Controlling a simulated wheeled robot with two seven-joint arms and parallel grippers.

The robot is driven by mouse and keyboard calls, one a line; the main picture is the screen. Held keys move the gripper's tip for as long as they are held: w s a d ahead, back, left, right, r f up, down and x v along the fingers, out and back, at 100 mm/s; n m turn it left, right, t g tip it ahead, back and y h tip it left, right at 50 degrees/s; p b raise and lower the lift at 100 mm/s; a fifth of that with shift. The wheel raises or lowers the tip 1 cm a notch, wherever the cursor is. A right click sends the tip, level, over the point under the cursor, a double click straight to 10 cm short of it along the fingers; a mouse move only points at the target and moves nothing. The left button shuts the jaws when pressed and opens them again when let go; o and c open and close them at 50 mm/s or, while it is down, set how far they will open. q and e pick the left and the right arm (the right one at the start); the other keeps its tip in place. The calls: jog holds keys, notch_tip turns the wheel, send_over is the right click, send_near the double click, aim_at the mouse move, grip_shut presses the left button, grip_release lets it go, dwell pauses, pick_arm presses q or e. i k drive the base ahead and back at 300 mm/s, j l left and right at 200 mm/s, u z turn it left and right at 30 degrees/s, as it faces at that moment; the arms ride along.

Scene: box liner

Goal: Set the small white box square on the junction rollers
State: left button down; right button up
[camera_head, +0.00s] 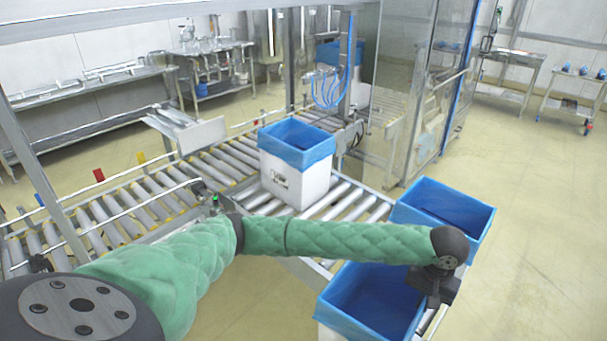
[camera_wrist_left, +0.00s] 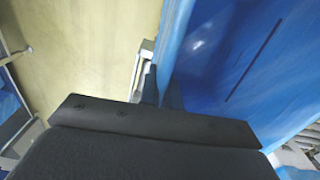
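A small white box (camera_head: 297,187) with a blue liner folded over its rim stands upright on the junction rollers (camera_head: 347,203). It sits where the left roller line meets the line running to the front right. I cannot tell if it is exactly square. My left gripper (camera_head: 433,298) is at the right rim of a nearer blue-lined box (camera_head: 372,297), far from the junction box. In the left wrist view the fingertips (camera_wrist_left: 160,88) are at the edge of a blue liner (camera_wrist_left: 225,70). Whether they are closed on the wall is not clear. My right gripper is out of view.
Another blue-lined box (camera_head: 447,212) stands just behind the nearer one. A roller conveyor (camera_head: 140,205) runs to the left. A metal frame with blue hoses (camera_head: 328,88) and clear panels stand behind the junction. The floor at right is clear.

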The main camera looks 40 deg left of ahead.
aim_at(241, 154)
jog(key=k+j, duration=0.1)
jog(key=j, duration=0.65)
jog(key=k+j, duration=0.1)
jog(key=j, duration=0.7)
